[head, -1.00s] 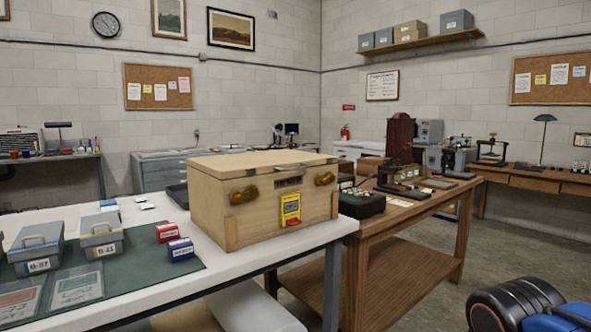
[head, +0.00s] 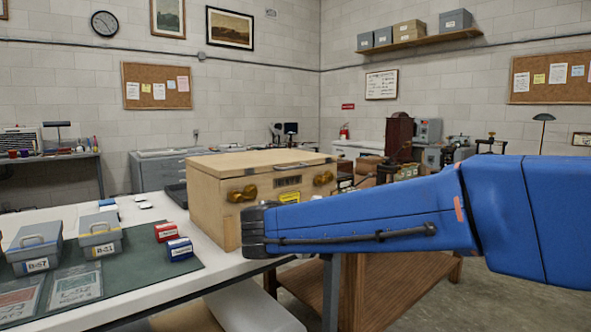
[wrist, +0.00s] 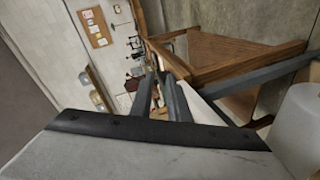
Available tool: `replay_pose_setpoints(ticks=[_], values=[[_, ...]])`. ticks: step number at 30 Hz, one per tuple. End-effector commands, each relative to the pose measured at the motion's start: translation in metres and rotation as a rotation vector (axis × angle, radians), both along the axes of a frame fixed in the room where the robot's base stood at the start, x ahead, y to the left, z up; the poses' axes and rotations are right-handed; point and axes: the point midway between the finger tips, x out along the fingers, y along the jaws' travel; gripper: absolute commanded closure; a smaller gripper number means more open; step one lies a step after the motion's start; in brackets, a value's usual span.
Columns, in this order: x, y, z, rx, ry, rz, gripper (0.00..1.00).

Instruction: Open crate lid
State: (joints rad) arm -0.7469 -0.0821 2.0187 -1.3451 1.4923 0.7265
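The pale wooden crate (head: 216,208) stands on the white table in the head view. Its flat lid (head: 250,162) is down, with a handle at its front edge (head: 294,166). Two brass latches, one on the left (head: 242,195) and one on the right (head: 323,178), sit on the front face. My arm reaches in from the right, across the lower front of the crate. My gripper (wrist: 175,100) shows in the wrist view as dark fingers; their gap is unclear. I see nothing held.
Grey boxes (head: 101,238) and small red and blue boxes (head: 180,249) stand on the green mat at left. A wooden bench (head: 400,268) stands behind my arm at right. A black tray (head: 177,193) lies left of the crate.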

Motion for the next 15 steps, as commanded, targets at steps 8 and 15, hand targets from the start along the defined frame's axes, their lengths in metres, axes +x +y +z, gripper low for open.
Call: replay_pose_setpoints(ticks=[8, 15], values=[[0.026, 0.15, 0.055, -0.136, -0.317, 0.163, 0.85], [0.022, 0.206, 0.073, -0.161, -0.448, 0.229, 0.85]])
